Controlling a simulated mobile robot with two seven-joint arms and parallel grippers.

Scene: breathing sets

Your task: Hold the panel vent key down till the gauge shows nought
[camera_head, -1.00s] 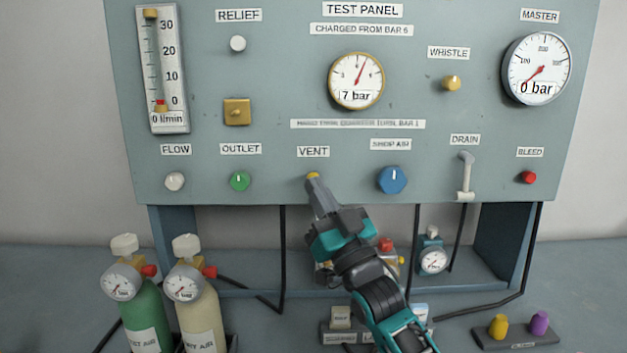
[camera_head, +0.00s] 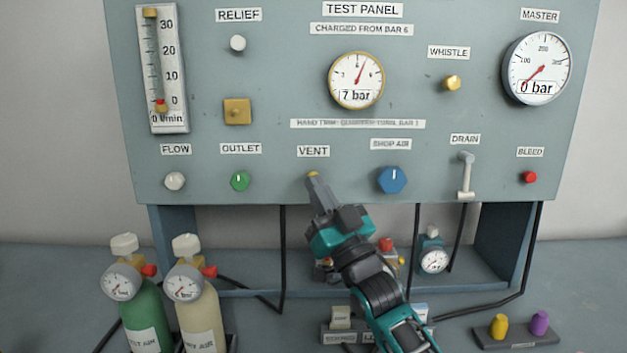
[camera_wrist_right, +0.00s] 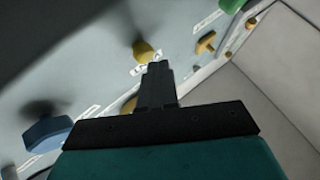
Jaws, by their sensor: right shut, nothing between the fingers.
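The vent key (camera_head: 312,175) is a small yellow button under the VENT label, low on the grey-green panel (camera_head: 290,80). My right gripper (camera_head: 314,184) is shut and empty, its tips right at the key's lower edge in the head view. In the right wrist view the shut fingers (camera_wrist_right: 157,68) point close to the yellow key (camera_wrist_right: 145,50), with part of its label between. I cannot tell whether they touch or whether the key is pressed in. The gold-rimmed gauge (camera_head: 356,75) reads 7 bar. My left gripper is not in view.
The blue shop air knob (camera_head: 392,180) is right of the key, the green outlet knob (camera_head: 240,181) left. The drain lever (camera_head: 465,178) is further right. Two gauged bottles, green (camera_head: 148,310) and cream (camera_head: 200,315), stand at lower left. Dark hoses hang below the panel.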

